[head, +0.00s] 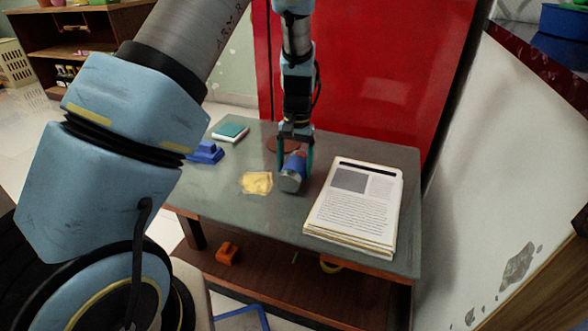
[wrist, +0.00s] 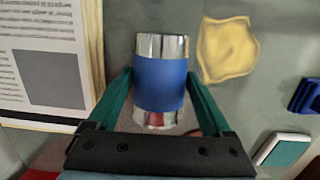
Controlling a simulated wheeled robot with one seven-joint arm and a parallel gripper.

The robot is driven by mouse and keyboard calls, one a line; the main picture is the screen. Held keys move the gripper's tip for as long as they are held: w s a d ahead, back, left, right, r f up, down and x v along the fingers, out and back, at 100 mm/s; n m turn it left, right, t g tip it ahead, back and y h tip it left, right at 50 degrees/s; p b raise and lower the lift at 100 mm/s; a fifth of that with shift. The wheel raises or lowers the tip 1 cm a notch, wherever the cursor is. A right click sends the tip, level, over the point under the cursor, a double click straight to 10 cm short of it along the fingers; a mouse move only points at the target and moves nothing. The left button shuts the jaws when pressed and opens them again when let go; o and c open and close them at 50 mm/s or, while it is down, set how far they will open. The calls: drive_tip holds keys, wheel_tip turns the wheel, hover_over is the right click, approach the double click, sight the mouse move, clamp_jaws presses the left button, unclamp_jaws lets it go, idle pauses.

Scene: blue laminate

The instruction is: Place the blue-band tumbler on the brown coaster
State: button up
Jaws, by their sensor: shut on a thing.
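The blue-band tumbler (head: 291,181), a silver metal cup with a wide blue band, is between the teal fingers of my gripper (head: 295,162). In the wrist view the tumbler (wrist: 160,82) shows side-on, and my gripper (wrist: 160,84) is shut on its blue band. The tumbler appears to lie on its side, one silver end toward the head camera. I cannot tell whether it touches the table. The brown coaster (head: 272,145) lies flat on the table just behind my gripper, partly hidden by it.
On the grey table (head: 258,215), a stack of printed papers (head: 352,205) lies to the right. A crumpled yellow cloth (head: 257,183) is left of the tumbler. A blue object (head: 206,152) and a teal-covered book (head: 230,132) are at the back left. A red panel (head: 370,70) stands behind the table.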

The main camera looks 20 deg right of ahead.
sight(294, 161)
wheel_tip(294, 161, up, 9)
drive_tip(key=shift+r+p, duration=0.15)
drive_tip(key=shift+p, duration=0.9)
drive_tip(key=w+a+f+n, duration=0.2)
drive_tip(key=a+n, duration=0.2)
drive_tip(key=a, duration=1.2)
drive_tip(key=w+a+f+n, duration=0.3)
drive_tip(key=a+n, duration=0.1)
drive_tip(key=a, duration=1.3)
wheel_tip(294, 161, up, 17)
drive_tip(key=s+p, duration=0.2)
drive_tip(key=p, duration=2.5)
drive_tip(key=shift+s+d+h, duration=0.15)
drive_tip(key=shift+s+h, duration=0.2)
drive_tip(key=shift+h, duration=0.05)
drive_tip(key=shift+f, duration=0.2)
